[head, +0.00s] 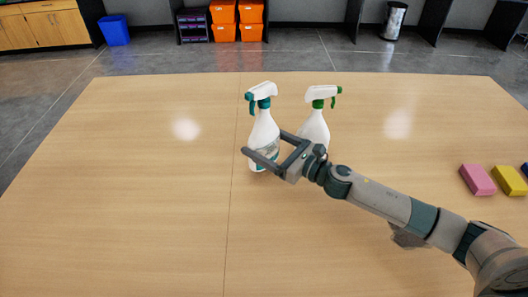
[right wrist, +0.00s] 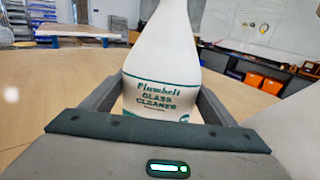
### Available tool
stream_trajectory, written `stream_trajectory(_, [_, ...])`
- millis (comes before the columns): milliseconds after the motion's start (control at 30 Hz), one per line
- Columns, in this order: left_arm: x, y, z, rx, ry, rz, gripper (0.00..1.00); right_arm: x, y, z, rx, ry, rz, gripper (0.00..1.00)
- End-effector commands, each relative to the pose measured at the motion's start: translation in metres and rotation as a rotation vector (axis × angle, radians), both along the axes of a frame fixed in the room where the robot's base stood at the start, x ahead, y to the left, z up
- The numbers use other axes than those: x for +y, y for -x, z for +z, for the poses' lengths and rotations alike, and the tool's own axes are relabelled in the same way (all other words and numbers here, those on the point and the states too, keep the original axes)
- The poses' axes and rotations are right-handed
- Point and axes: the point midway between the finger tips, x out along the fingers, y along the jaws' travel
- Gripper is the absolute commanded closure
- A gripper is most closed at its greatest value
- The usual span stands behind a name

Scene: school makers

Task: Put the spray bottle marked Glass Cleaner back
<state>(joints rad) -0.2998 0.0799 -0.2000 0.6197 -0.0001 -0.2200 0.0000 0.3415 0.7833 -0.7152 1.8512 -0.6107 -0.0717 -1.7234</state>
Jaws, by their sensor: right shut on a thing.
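Two white spray bottles with green triggers stand close together on the wooden table (head: 150,215). The left one, the Glass Cleaner bottle (head: 264,130), is between the fingers of my right gripper (head: 262,146). In the right wrist view its label reads "Plumbelt Glass Cleaner" on the bottle (right wrist: 160,85). My right gripper is shut on its body, and the bottle is upright. The other bottle (head: 315,125) stands just to the right, its lower part hidden behind my gripper and its label out of sight. My left gripper is not in view.
A pink block (head: 477,180) and a yellow block (head: 510,180) lie at the table's right edge, with a blue one partly cut off. The table's left half and front are clear. Orange bins (head: 237,12) and a blue bin (head: 115,30) stand beyond the table.

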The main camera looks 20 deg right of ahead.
Motion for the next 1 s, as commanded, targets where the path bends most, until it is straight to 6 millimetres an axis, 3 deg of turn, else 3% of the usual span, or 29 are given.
stream_trajectory(333, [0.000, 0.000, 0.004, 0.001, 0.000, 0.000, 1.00, 0.000, 0.000, -0.033, -0.002, -0.003, -0.001, 0.70])
stream_trajectory(800, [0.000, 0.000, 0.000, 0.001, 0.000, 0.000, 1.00, 0.000, 0.000, -0.039, -0.003, -0.001, 0.000, 0.70])
stream_trajectory(833, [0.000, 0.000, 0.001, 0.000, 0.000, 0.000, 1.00, 0.000, 0.000, -0.040, 0.001, 0.001, 0.000, 0.13])
stream_trajectory(900, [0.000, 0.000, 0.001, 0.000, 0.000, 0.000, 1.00, 0.000, 0.001, -0.040, 0.001, 0.001, 0.000, 0.01])
stream_trajectory(1000, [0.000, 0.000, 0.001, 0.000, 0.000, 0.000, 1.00, 0.000, 0.001, -0.040, 0.001, 0.000, 0.000, 0.01])
